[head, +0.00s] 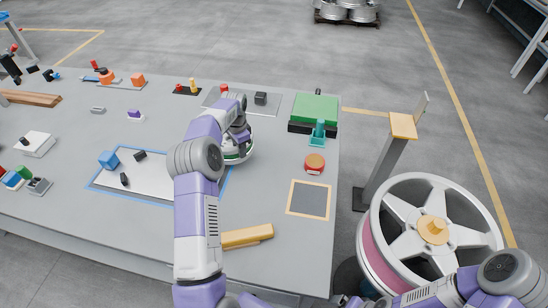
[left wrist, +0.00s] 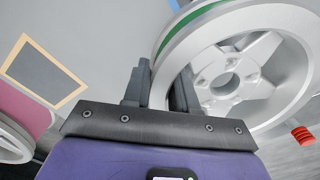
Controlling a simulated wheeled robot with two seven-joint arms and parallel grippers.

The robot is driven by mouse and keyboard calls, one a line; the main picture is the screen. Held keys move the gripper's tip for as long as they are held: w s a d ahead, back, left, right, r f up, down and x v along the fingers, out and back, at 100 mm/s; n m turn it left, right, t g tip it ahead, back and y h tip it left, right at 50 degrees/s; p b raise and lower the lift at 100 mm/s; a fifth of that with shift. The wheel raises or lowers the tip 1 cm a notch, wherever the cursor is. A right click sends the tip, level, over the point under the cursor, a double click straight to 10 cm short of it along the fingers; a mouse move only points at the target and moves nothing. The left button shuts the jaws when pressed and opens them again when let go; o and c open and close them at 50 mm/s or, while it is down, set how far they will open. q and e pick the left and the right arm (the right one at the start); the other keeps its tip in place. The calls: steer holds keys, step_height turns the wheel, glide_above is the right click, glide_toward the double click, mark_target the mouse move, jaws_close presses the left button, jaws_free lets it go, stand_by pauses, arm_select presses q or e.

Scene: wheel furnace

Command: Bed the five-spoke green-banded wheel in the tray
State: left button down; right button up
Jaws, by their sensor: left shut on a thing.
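The green-banded wheel (head: 237,157) is mostly hidden behind my left arm in the head view. In the left wrist view it is a large pale wheel (left wrist: 255,80) with a green stripe, grey spokes and a central hole; part of it is cut off. My left gripper (left wrist: 161,85) is shut on its rim. In the head view the wheel is over the table's middle; whether it touches the table is unclear. A tan-framed square with a dark inside, perhaps the tray (head: 308,214), lies to its lower right. My right arm enters at lower right; its fingers do not show.
A pink-banded wheel (head: 379,250) stands beyond the table's right edge, near a wood-topped post (head: 390,160). A red round object (head: 314,163), green block (head: 314,107) and yellow wooden piece (head: 246,237) are on the table. A blue-bordered white panel (head: 150,182) lies left.

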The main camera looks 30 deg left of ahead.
arm_select(q)
steer(key=s+a+r+m, duration=0.1)
steer(key=s+a, duration=0.5)
steer(key=a, duration=0.4)
steer(key=s+a+r, duration=0.1)
steer(key=s+a, duration=0.6)
steer(key=a, duration=0.3)
steer(key=s+a+r+m, duration=0.1)
steer(key=s+a+m, duration=0.1)
steer(key=s+a, duration=0.4)
steer(key=shift+s+a+r, duration=0.15)
steer(key=shift+s+r, duration=0.25)
steer(key=shift+s, duration=2.35)
steer(key=shift+f, duration=0.1)
steer(key=shift+f, duration=3.8)
steer(key=shift+f, duration=0.55)
